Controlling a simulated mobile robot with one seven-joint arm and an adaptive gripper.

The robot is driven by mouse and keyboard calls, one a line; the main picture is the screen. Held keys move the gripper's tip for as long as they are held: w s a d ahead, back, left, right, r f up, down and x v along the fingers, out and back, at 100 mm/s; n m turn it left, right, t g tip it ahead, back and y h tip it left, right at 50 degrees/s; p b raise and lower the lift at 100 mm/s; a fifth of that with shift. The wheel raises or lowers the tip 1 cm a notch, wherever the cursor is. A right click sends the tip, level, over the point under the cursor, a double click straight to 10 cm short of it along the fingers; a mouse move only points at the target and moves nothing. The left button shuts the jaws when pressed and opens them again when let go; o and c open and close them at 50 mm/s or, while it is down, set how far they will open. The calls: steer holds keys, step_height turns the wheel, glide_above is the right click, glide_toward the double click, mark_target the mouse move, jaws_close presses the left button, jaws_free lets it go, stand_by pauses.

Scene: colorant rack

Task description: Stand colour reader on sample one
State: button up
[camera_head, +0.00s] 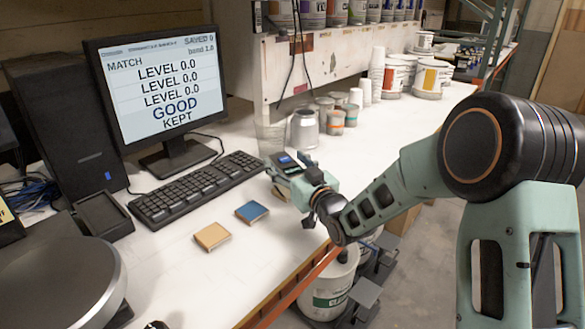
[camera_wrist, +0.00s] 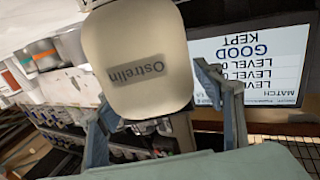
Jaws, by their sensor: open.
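The colour reader (camera_head: 286,160) has a small blue-lit screen and stands at the bench's front edge, right of the keyboard. In the wrist view its cream body (camera_wrist: 138,50), marked "Ostrelin", fills the space between my fingers. My gripper (camera_wrist: 158,95) is open around it; I cannot tell whether either finger touches it. In the head view my gripper (camera_head: 309,183) partly hides the reader's near side. A tan sample tile (camera_head: 212,236) and a blue sample tile (camera_head: 252,211) lie flat to the left. A tan edge (camera_head: 281,193) shows under the reader. No tile number is readable.
A keyboard (camera_head: 185,187) and monitor (camera_head: 158,88) reading "GOOD KEPT" stand behind the tiles. A clear cup (camera_head: 269,138) and metal can (camera_head: 304,130) stand close behind the reader. A round grey turntable-like unit (camera_head: 60,290) is front left. Bench around the tiles is clear.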

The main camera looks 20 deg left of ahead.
steer(key=v, duration=1.2)
steer(key=shift+r+b, duration=0.15)
steer(key=shift+b, duration=0.2)
